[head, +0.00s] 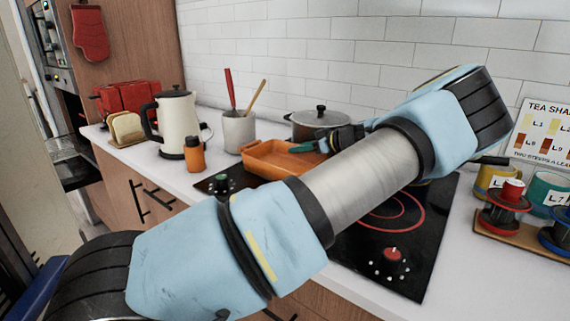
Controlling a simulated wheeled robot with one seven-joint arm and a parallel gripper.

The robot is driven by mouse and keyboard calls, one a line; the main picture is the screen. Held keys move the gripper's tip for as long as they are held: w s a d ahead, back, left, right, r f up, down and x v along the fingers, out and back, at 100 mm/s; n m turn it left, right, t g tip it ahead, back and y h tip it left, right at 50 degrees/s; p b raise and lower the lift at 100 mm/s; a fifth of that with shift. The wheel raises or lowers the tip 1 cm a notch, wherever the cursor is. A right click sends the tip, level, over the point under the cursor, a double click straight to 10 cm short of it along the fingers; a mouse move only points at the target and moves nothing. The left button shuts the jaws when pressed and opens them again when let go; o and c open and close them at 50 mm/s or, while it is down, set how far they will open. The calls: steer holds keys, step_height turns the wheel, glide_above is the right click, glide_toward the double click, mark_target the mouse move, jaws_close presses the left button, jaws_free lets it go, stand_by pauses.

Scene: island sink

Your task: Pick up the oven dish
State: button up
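The oven dish (262,163) is an orange, shallow rectangular tray. It rests at the back left of the black cooktop, in the middle of the head view. My gripper (312,147) is at the dish's right end, partly behind my arm. A teal fingertip shows at or just above the dish's rim. I cannot tell whether it touches the dish or whether the fingers are open or shut. My arm hides the right part of the dish.
A lidded grey pot (318,121) stands close behind the gripper. A utensil crock (239,131), an orange bottle (194,155) and a cream kettle (177,122) stand to the left. Mugs (492,178) and a wooden tray (511,232) are at the right.

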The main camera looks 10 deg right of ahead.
jaws_close()
steer(key=shift+r, duration=0.1)
stand_by(1.2)
